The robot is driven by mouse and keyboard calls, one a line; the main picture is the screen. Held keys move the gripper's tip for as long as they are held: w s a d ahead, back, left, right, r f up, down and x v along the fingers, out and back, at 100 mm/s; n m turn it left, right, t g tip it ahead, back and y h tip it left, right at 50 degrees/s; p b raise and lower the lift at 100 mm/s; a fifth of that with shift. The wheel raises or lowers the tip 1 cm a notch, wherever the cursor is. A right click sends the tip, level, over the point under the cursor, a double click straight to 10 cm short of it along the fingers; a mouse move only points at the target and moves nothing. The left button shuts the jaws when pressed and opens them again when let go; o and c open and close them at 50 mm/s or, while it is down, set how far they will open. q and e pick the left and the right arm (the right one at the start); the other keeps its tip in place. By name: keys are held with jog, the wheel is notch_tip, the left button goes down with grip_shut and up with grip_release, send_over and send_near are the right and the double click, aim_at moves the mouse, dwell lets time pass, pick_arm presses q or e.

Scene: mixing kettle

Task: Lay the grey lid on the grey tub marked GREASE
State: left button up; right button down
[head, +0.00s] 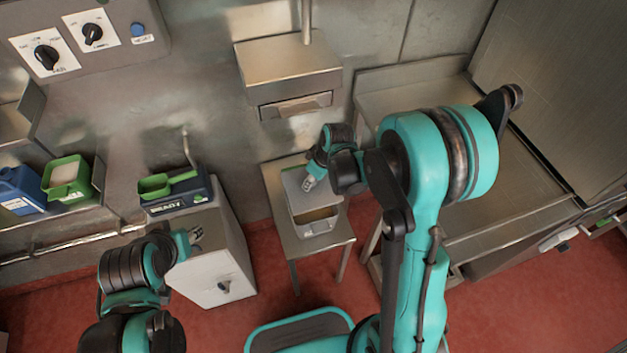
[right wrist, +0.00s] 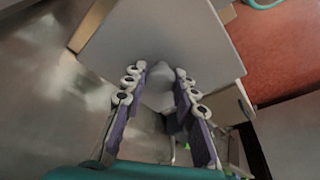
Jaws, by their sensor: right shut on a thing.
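The grey tub (head: 318,228) stands on a small steel stand, with tan contents showing at its near end. Any marking on it is not readable. The grey lid (head: 293,184) is over the far part of the tub, and it is a flat grey plate in the right wrist view (right wrist: 190,35). My right gripper (head: 309,183) is shut on the lid's grip, with its fingers on either side of it in the wrist view (right wrist: 160,85). I cannot tell whether the lid touches the rim. My left gripper (head: 196,236) is beside the white cabinet, away from the tub; its fingers are too small to judge.
The small steel stand (head: 281,237) has a steel bench (head: 480,205) to its right. A steel box (head: 287,68) hangs on the wall behind. The white cabinet (head: 215,265) bears a scale with a green tray (head: 168,184). Blue and green containers (head: 68,178) sit far left.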

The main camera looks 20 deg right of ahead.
aim_at(314, 188)
notch_tip(314, 188, down, 5)
jog(key=b, duration=0.3)
jog(key=shift+f, duration=0.15)
jog(key=shift+f+b, duration=0.15)
jog(key=shift+b, duration=0.3)
jog(key=shift+f, duration=0.15)
dwell(0.4)
jog(key=shift+f+b, duration=1.1)
jog(key=shift+b, duration=0.15)
jog(key=shift+f, duration=0.2)
